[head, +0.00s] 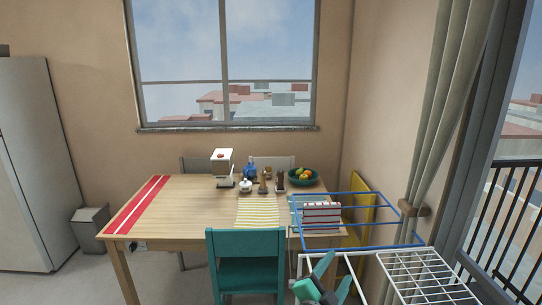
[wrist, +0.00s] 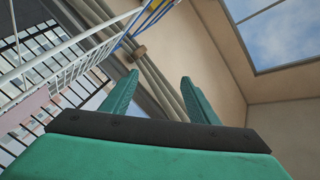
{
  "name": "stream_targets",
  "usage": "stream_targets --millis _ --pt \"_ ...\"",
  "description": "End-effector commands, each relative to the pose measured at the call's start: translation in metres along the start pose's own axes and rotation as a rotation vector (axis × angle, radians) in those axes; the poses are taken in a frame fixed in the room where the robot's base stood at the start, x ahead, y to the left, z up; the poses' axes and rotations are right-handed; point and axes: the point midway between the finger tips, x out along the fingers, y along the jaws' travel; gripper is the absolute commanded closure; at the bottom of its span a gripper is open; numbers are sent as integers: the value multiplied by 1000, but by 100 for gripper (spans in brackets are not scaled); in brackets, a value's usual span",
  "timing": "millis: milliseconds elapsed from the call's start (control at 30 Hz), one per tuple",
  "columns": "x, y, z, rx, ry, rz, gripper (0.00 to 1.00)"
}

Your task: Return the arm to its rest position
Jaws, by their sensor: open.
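My gripper (head: 338,270) is teal and black and shows at the bottom of the head view, right of the teal chair (head: 245,258). It is in front of the table and close to the drying rack (head: 425,272) in the picture. In the wrist view my gripper (wrist: 160,76) has its two teal fingers spread apart, with nothing between them. Most of my arm is out of view. The wrist view looks up and tilted, toward the curtain, wall and window.
The wooden table (head: 195,215) holds a red runner (head: 137,205), a yellow striped mat (head: 258,212), a fruit bowl (head: 301,176) and striped folded cloths (head: 321,212). The drying rack's blue and white bars overlap the table's right end in the picture. Floor shows at the lower left.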

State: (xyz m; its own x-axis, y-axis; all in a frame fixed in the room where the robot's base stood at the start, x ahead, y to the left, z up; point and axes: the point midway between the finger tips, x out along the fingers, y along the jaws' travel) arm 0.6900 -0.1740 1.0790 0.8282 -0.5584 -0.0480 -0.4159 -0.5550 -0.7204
Motion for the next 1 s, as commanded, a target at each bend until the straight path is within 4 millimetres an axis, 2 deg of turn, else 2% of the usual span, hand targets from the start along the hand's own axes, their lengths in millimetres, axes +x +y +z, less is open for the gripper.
stream_targets --millis 33,100,300,467,600,800,1000 --pt "-9 4 22 -50 -36 -41 45" --pt "-22 7 48 -106 -80 -101 45" --pt "-72 29 115 -240 -202 -245 45" --pt "-120 58 156 -319 -288 -336 45" --pt "-169 84 187 -364 -365 -406 45" --pt "-241 124 212 -401 -451 -477 45" --pt "-302 165 206 -456 -481 -504 45"
